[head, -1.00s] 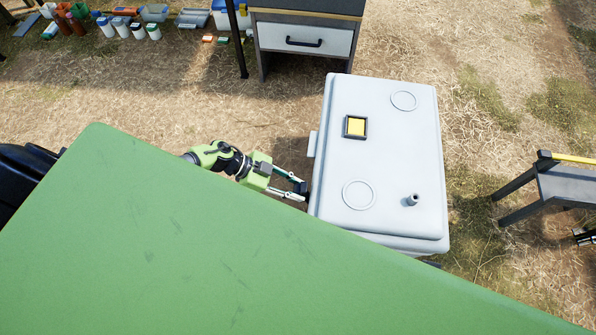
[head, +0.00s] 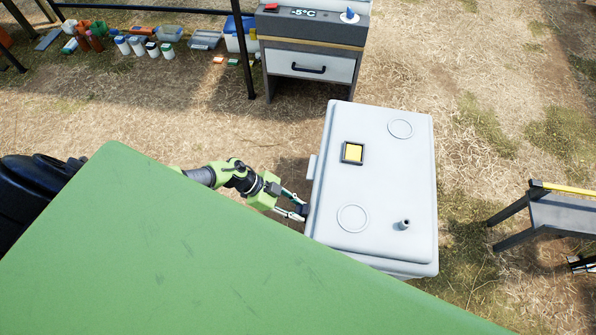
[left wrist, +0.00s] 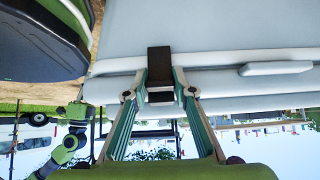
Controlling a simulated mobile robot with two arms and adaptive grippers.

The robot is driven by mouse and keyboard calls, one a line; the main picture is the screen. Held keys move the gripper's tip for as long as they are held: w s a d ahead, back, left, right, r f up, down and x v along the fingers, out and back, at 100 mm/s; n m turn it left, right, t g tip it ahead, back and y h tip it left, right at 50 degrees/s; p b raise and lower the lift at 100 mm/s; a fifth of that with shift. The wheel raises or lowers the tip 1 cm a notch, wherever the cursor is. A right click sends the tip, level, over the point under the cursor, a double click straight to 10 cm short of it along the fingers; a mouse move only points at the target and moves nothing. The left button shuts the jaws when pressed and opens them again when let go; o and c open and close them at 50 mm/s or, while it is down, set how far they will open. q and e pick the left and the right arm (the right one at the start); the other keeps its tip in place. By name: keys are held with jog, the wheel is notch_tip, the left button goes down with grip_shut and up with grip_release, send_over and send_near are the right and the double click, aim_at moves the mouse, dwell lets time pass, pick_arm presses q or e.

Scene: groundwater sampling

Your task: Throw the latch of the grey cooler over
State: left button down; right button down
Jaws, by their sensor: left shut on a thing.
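The grey cooler (head: 375,185) stands on the ground with its lid down. Its pale lid and side also show in the left wrist view (left wrist: 230,30). My left gripper (head: 303,213) is at the cooler's left side, near its front corner. In the left wrist view, its two fingers (left wrist: 160,93) are shut on the dark latch (left wrist: 160,65), which sits across the lid's rim. In the head view the latch is mostly hidden by the fingers and the lid edge.
A pale handle (left wrist: 275,68) juts from the same cooler side. A green surface (head: 190,240) fills the near left. A drawer unit (head: 310,65) stands behind the cooler, and a grey step (head: 560,212) to the right. Bare dry ground lies between them.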

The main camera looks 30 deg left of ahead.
jog(key=shift+s+d+f, duration=0.1)
jog(key=shift+s+f, duration=0.15)
jog(key=shift+s, duration=0.1)
pick_arm(q)
jog(key=c, duration=1.7)
grip_release()
jog(key=v, duration=1.2)
jog(key=shift+r, duration=0.1)
